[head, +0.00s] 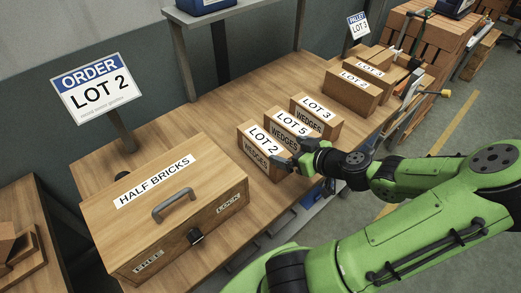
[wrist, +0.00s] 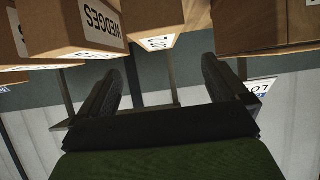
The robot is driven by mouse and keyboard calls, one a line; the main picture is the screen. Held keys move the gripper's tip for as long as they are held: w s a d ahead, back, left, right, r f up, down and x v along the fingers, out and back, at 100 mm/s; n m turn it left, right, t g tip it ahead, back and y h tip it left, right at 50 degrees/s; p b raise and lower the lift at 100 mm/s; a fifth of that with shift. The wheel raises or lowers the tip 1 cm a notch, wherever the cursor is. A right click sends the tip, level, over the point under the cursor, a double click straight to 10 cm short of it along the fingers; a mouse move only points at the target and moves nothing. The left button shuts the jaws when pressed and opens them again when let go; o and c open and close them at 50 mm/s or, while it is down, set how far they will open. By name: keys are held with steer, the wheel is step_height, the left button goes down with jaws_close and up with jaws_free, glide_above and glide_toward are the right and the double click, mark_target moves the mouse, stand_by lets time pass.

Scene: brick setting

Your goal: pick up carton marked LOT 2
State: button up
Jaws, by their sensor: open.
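The carton marked LOT 2 (head: 258,157) stands at the near left end of a row of three cartons on the bench, with WEDGES on its front. A second carton (head: 351,92) further back has a label that also seems to read LOT 2. My gripper (head: 292,160) is open and empty at the front right of the near LOT 2 carton; contact is unclear. In the wrist view my gripper (wrist: 160,68) has its fingers spread below a carton with a partly cut-off label (wrist: 157,25). A WEDGES carton (wrist: 60,35) is to its left.
Cartons LOT 5 (head: 291,121) and LOT 3 (head: 316,106) stand close beside the near LOT 2. A HALF BRICKS box (head: 180,215) with a handle is at the left. An ORDER LOT 2 sign (head: 97,88) stands behind it. Bare bench (head: 215,120) lies behind the row.

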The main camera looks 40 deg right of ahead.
mark_target(267, 143)
steer(key=b+x, duration=0.1)
steer(key=x, duration=1)
steer(key=shift+d+f, duration=0.2)
steer(key=shift+s, duration=0.15)
steer(key=shift+c, duration=0.2)
steer(key=c, duration=1.7)
steer(key=shift+r, duration=0.15)
steer(key=shift+c, duration=0.4)
